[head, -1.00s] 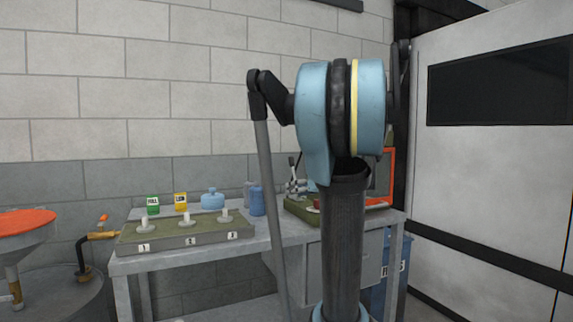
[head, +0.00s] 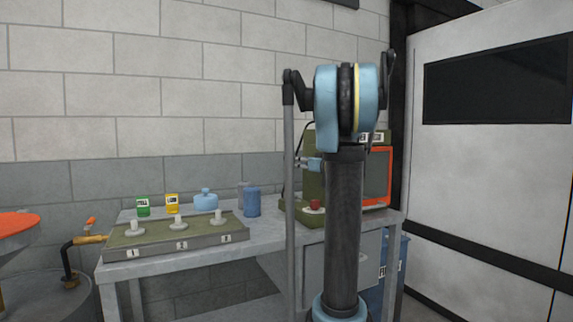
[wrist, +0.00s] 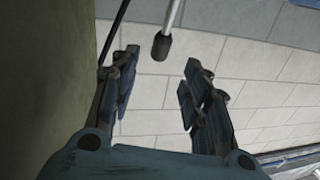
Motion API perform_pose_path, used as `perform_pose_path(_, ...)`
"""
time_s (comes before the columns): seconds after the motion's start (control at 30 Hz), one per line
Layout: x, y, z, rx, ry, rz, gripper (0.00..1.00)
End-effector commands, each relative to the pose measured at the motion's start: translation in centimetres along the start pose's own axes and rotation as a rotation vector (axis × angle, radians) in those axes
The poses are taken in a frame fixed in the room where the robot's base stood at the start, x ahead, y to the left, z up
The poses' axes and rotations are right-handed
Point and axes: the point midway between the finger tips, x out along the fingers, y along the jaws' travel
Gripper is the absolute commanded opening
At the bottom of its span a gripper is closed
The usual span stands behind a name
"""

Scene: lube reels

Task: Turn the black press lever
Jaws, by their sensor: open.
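The black-gripped end of a metal rod, the press lever (wrist: 161,46), shows in the wrist view between my fingertips and slightly beyond them, with no clear contact. My gripper (wrist: 160,66) is open and empty, its two fingers on either side of the grip. The olive-green press (head: 312,185) stands on the bench in the head view, partly covered by my arm. In the head view I see little of my gripper (head: 308,163), beside the press behind my arm link; the lever's grip cannot be made out there.
The press's olive side (wrist: 40,75) fills the left of the wrist view, close to the left finger. The bench (head: 265,236) holds a red button (head: 316,205), an orange-framed panel (head: 378,178), a numbered tray (head: 175,237) and bottles. A white wall stands behind.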

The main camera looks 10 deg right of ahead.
Motion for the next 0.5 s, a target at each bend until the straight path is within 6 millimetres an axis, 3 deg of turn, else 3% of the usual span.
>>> perform_pose_path(0.5, 8.7, -0.1, 0.0, 0.000, 0.000, -0.002, 0.43)
